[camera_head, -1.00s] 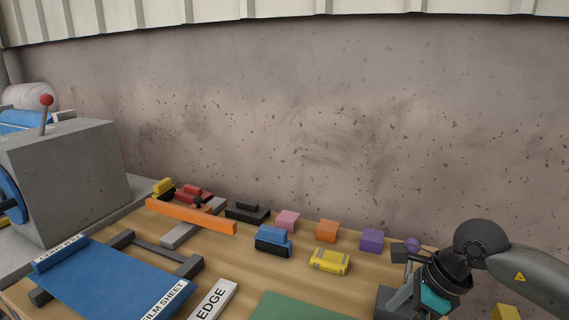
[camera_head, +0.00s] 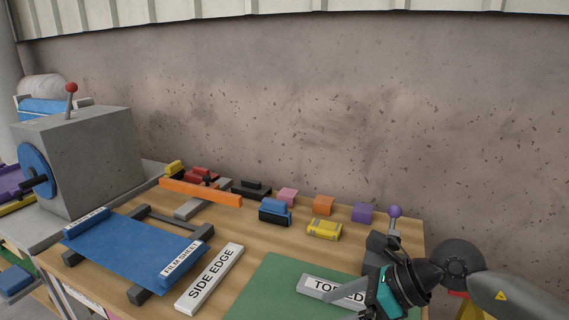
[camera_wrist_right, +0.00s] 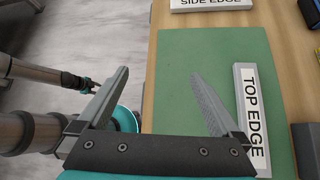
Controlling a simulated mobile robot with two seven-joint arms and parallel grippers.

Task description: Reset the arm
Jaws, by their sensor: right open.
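My right gripper (camera_head: 348,291) is at the lower right of the head view, above the front right part of the table. In the right wrist view (camera_wrist_right: 160,98) its two fingers are spread wide with nothing between them. It hangs over the green mat (camera_head: 262,290), beside the white TOP EDGE bar (camera_wrist_right: 251,112), which it partly hides in the head view. Part of what looks like my left arm, with a teal ring (camera_wrist_right: 86,85), shows at the left of the wrist view over the floor; its jaws are too small to read.
The white SIDE EDGE bar (camera_head: 210,279) and blue film sheet (camera_head: 130,248) lie left of the mat. Several coloured blocks, including a yellow one (camera_head: 324,229), sit behind. A purple-knobbed lever (camera_head: 395,212) stands near my right arm. A grey machine (camera_head: 85,155) stands left.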

